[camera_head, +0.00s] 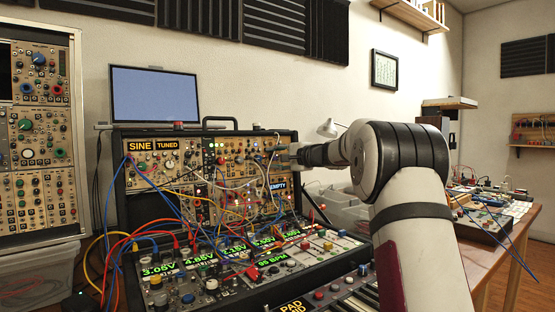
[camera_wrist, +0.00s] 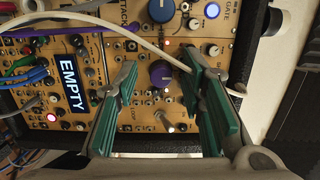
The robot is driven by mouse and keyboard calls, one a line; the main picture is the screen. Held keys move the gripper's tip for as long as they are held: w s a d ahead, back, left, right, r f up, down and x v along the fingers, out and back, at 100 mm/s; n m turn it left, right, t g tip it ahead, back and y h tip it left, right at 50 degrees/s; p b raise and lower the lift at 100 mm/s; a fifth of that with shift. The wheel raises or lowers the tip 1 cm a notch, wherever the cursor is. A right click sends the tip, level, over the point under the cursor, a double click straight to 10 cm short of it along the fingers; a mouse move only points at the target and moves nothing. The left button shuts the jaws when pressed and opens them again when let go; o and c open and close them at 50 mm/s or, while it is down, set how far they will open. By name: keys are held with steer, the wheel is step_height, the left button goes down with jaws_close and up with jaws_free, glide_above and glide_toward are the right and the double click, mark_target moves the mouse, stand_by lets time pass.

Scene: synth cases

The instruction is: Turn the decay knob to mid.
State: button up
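A purple knob (camera_wrist: 161,74) sits on the tan synth panel in the wrist view, below a blue knob (camera_wrist: 161,10) whose panel bears the word ATTACK. I cannot read a decay label, so I cannot tell for sure that the purple knob is the decay knob. My gripper (camera_wrist: 158,88) is open, with its green finger pads on either side of the purple knob and gaps between them and it. In the head view my gripper (camera_head: 291,155) reaches the right part of the upright synth case (camera_head: 210,128); the knob is hidden there.
A white cable (camera_wrist: 130,31) crosses the panel above the purple knob and runs to the right finger. A small toggle lever (camera_wrist: 168,122) stands below the knob. An EMPTY display (camera_wrist: 71,82) is at left. Many patch cables (camera_head: 190,205) hang across the case's left and middle.

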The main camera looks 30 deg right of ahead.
steer(key=shift+d, duration=0.1)
steer(key=s+d+r, duration=0.1)
steer(key=s, duration=1.1)
steer(key=shift+d+r, duration=0.15)
steer(key=shift+d, duration=0.15)
steer(key=shift+w, duration=0.1)
